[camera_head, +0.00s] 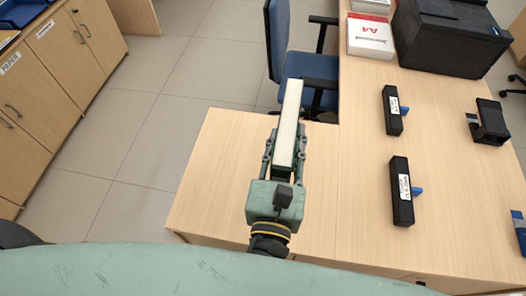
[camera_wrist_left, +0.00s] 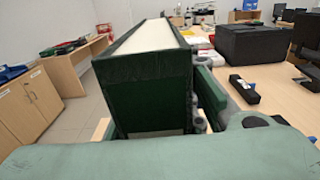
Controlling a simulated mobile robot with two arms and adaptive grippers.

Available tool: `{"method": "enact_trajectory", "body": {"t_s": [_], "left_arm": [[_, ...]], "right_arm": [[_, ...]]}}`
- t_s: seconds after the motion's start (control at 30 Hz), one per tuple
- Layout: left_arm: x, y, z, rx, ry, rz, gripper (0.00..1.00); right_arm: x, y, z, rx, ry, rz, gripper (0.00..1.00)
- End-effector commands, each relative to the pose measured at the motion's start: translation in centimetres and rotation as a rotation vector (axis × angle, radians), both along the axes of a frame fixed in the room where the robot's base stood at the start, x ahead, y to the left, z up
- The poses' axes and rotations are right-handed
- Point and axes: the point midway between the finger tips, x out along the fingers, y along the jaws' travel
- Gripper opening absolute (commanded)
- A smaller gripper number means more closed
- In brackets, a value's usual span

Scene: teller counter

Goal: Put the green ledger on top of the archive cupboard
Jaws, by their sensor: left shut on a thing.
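My left gripper (camera_head: 286,148) is shut on the green ledger (camera_head: 289,118), above the left part of the wooden counter. From above, the ledger shows as a narrow strip of cream page edges between thin dark covers. In the left wrist view the ledger (camera_wrist_left: 145,90) stands upright, dark green, its cream page edges facing up. A row of light wood cupboards (camera_head: 58,66) stands at the left of the head view, and cupboards (camera_wrist_left: 28,105) also show in the wrist view. One door label seems to read PAPER; I cannot tell which is the archive cupboard. My right gripper is not in view.
The counter (camera_head: 225,180) carries two black label-bearing binders or boxes (camera_head: 402,190), a black holder (camera_head: 488,122), a black case (camera_head: 450,38) and A4 paper (camera_head: 370,36). A blue chair (camera_head: 300,66) stands behind it. Open tiled floor (camera_head: 150,140) lies between counter and cupboards.

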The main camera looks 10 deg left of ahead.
Motion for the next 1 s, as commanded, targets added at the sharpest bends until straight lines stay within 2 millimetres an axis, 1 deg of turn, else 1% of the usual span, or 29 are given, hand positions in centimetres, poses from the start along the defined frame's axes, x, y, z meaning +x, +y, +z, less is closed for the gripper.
{"method": "enact_trajectory", "body": {"t_s": [0.07,0.2,0.3,0.47,0.63,0.73,0.87,1.0], "left_arm": [[0.5,0.3,0.1,0.002,-0.007,-0.001,0.0],[2.1,1.6,-1.0,0.003,-0.008,0.001,0.0],[3.6,2.7,-2.1,0.004,-0.008,0.001,0.0],[6.0,4.7,-4.0,0.005,-0.008,0.001,0.0],[8.1,6.2,-5.7,0.003,-0.009,-0.001,0.0],[8.8,6.8,-6.2,0.002,-0.007,0.0,0.0],[9.1,7.1,-6.7,-0.001,-0.007,0.0,0.0],[9.1,7.1,-8.7,0.001,-0.005,-0.001,0.0]], "right_arm": [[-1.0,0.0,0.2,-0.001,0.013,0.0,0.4],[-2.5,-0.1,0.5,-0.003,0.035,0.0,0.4],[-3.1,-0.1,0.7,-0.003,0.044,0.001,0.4],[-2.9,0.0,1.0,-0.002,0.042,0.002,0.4],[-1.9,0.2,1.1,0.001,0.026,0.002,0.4],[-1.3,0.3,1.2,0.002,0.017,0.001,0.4],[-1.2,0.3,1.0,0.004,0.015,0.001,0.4],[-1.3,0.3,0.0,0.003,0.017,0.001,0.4]]}}
